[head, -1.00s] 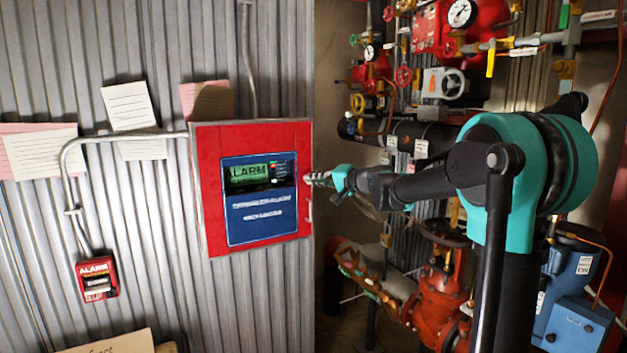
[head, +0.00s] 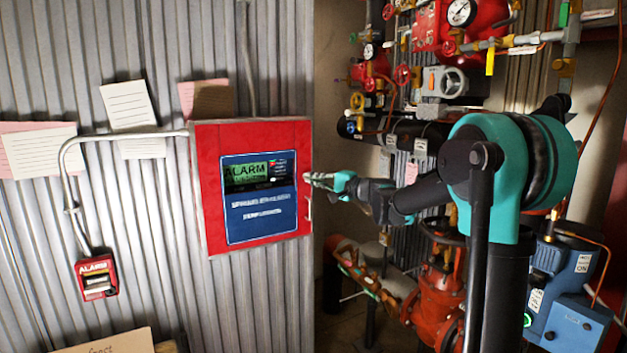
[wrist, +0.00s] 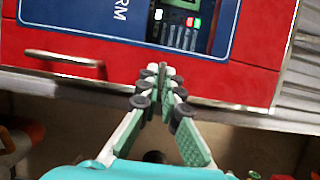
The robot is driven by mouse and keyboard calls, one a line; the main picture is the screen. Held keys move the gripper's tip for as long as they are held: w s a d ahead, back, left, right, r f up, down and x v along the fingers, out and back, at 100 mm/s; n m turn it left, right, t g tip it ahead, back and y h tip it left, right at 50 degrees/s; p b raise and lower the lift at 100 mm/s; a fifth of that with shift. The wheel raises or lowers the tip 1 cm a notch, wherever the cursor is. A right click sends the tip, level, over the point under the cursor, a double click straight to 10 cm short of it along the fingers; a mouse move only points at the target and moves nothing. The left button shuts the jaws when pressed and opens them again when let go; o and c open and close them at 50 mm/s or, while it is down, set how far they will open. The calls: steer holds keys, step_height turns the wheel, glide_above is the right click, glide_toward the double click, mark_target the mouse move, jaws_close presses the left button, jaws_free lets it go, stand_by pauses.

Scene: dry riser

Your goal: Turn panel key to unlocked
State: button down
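The red alarm panel (head: 205,215) with a blue face and lit screen (head: 245,172) is on the corrugated wall; it fills the top of the wrist view (wrist: 245,80). My gripper (head: 309,178) is at the panel's right side, above a small side handle (head: 308,208). In the wrist view my gripper's fingertips (wrist: 158,72) come together at the panel's edge and look shut. The handle (wrist: 65,62) lies to their left. I cannot make out the key; the fingertips cover the spot between them, so I cannot tell whether they hold it.
A red alarm box (head: 97,278) hangs lower left, joined by a conduit (head: 130,136). Paper notes (head: 128,105) are on the wall. Red valves and pipes (head: 440,290) and a blue machine (head: 565,300) crowd the right, behind my arm.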

steer(key=c, duration=1.7)
jaws_free()
steer(key=v, duration=1.2)
steer(key=shift+f, duration=0.1)
steer(key=s+d+f+n+g+h, duration=0.2)
steer(key=s+f+h, duration=0.2)
steer(key=s+f, duration=0.55)
steer(key=s+d+f+n+g+h, duration=0.25)
steer(key=s+f, duration=0.45)
steer(key=f, duration=0.6)
steer(key=s+d+f+h, duration=0.2)
steer(key=s+d+f, duration=0.2)
steer(key=s, duration=0.1)
steer(key=s+d+f+n+h, duration=0.1)
steer(key=s+d+f+h, duration=0.2)
steer(key=s+d+f, duration=0.2)
steer(key=s+d+f+n+g+h, duration=0.1)
steer(key=s+d+f+h, duration=0.2)
steer(key=s+d+f, duration=0.2)
steer(key=shift+s+h, duration=0.25)
steer(key=shift+s, duration=0.05)
